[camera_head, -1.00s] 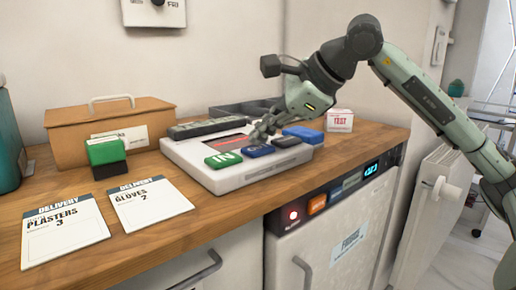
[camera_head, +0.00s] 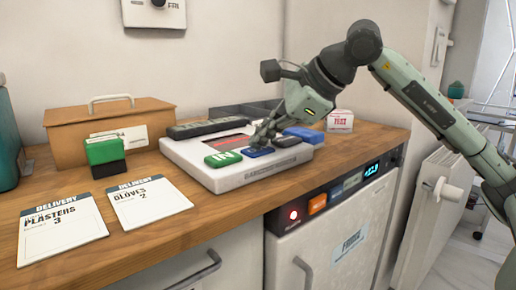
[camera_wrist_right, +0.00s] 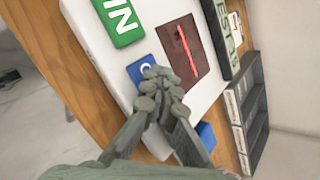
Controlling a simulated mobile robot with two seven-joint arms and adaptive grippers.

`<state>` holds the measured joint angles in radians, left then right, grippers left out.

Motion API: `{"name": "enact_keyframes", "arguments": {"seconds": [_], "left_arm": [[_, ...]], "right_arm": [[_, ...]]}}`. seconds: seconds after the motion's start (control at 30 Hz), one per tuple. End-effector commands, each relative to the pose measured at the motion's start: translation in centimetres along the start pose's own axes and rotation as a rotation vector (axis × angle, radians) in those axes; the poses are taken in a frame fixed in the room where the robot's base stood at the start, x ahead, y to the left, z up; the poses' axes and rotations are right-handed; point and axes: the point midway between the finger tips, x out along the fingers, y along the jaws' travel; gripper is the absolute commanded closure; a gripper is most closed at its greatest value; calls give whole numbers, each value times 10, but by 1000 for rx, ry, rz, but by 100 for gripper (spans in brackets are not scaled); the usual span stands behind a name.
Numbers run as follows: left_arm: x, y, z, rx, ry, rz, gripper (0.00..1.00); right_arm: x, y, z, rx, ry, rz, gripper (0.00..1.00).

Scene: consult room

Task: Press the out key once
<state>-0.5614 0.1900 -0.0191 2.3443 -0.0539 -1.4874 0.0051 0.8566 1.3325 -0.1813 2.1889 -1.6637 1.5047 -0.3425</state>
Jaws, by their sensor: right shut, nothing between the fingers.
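A white keypad device (camera_head: 240,178) sits on the wooden counter. Its green IN key (camera_head: 223,159) is at the front left; it also shows in the wrist view (camera_wrist_right: 118,20). Right of it is a blue key (camera_head: 258,153), which in the wrist view (camera_wrist_right: 138,70) shows a letter O, the rest hidden by my fingers. My right gripper (camera_head: 262,140) is shut and empty, pointing down at this blue key. In the wrist view its fingertips (camera_wrist_right: 157,83) overlap the key's edge; I cannot tell whether they touch. My left gripper is out of view.
A black labelled bar (camera_head: 208,127) lies along the device's back. Behind is a dark tray (camera_head: 233,110); a small white box (camera_head: 340,121) stands right. Delivery cards (camera_head: 150,202) lie front left.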

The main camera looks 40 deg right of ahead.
Motion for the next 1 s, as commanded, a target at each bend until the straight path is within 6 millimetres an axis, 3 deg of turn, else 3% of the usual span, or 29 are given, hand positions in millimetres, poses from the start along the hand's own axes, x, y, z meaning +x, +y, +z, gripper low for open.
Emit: {"name": "enact_keyframes", "arguments": {"seconds": [0.27,0.63,1.0], "left_arm": [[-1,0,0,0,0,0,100],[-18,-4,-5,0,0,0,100],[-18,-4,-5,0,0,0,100]], "right_arm": [[0,0,0,0,3,3,100],[-13,-10,9,0,2,2,100],[-14,-10,10,0,1,1,100]]}}
